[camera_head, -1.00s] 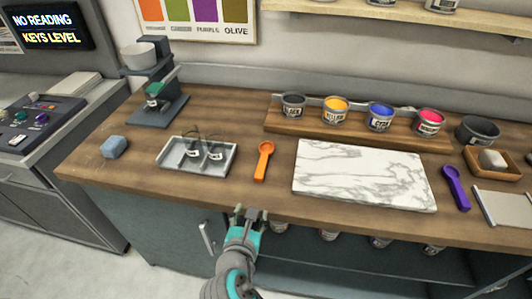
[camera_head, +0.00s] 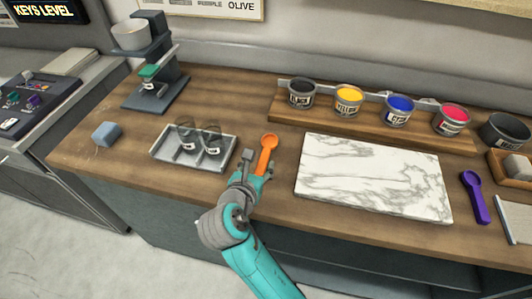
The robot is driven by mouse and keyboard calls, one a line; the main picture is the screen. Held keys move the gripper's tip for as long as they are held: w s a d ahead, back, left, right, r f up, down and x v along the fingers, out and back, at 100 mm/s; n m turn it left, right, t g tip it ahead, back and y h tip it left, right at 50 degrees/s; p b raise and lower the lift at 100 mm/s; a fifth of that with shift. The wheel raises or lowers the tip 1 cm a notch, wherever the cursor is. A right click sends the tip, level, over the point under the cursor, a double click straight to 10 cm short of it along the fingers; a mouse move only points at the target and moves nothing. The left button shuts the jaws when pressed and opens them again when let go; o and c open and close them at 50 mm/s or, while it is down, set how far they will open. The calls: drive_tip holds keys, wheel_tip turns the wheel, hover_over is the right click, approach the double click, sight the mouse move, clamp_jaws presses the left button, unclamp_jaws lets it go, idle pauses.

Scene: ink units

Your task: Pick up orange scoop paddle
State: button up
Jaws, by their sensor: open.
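The orange scoop paddle (camera_head: 268,150) lies on the wooden counter between the grey tray and the white marble slab. Its round bowl end points to the back, and its handle runs toward the front. My gripper (camera_head: 257,165) is open at the handle end of the scoop, with its fingers near the handle. The lower handle is partly hidden by the gripper. I cannot tell whether the fingers touch it.
The grey tray (camera_head: 165,157) with clear labelled glasses (camera_head: 211,141) stands close on the left. The marble slab (camera_head: 375,178) lies on the right. Paint cans (camera_head: 348,100) stand on a board behind. A purple scoop (camera_head: 474,197) lies far right. A blue-grey block (camera_head: 106,134) sits left.

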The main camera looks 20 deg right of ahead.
sight(264, 157)
drive_tip(key=shift+x, duration=2.7)
drive_tip(key=shift+s+f, duration=0.1)
drive_tip(key=shift+f, duration=0.05)
clamp_jaws()
